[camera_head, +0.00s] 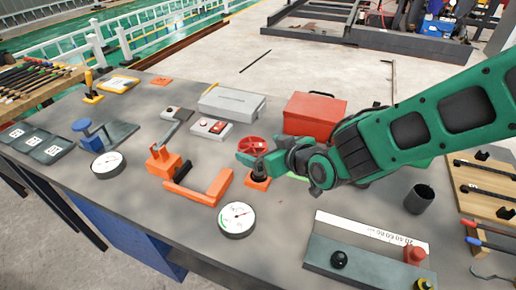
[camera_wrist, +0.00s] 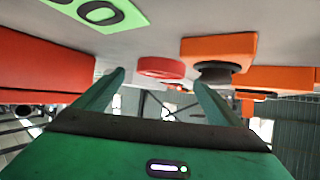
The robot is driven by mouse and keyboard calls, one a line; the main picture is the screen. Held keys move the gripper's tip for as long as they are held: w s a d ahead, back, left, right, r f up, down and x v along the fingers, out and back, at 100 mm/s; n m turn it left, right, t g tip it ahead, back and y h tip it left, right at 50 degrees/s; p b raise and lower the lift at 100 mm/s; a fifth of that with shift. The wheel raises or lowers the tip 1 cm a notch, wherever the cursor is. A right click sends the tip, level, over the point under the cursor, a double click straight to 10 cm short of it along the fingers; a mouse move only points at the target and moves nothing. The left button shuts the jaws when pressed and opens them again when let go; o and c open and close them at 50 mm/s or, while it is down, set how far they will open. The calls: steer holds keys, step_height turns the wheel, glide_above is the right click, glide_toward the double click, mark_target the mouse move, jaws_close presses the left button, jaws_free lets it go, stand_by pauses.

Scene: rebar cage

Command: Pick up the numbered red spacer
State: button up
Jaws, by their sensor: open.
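A round red wheel-like piece (camera_head: 252,145), which looks like the red spacer, lies on the grey workbench (camera_head: 215,258) in front of the red toolbox. I cannot read a number on it. In the wrist view, where the bench appears at the top, the red piece (camera_wrist: 162,67) shows between and beyond my two fingertips. My gripper (camera_head: 243,157) is low over the bench, close to the red piece, partly hidden by its own wrist in the head view. My gripper (camera_wrist: 160,82) is open and nothing is held between the fingers.
An orange block with a black knob (camera_head: 258,180) stands close beside my gripper, near one finger in the wrist view. A red toolbox (camera_head: 313,112) is behind. A green numbered card (camera_wrist: 103,12) lies nearby. A dial gauge (camera_head: 237,220) and an orange bracket (camera_head: 205,190) are in front.

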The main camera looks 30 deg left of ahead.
mark_target(254, 145)
steer(key=shift+x, duration=1.8)
steer(key=shift+w+r, duration=0.1)
steer(key=c, duration=1.2)
steer(key=shift+r, duration=0.1)
step_height(254, 145, up, 18)
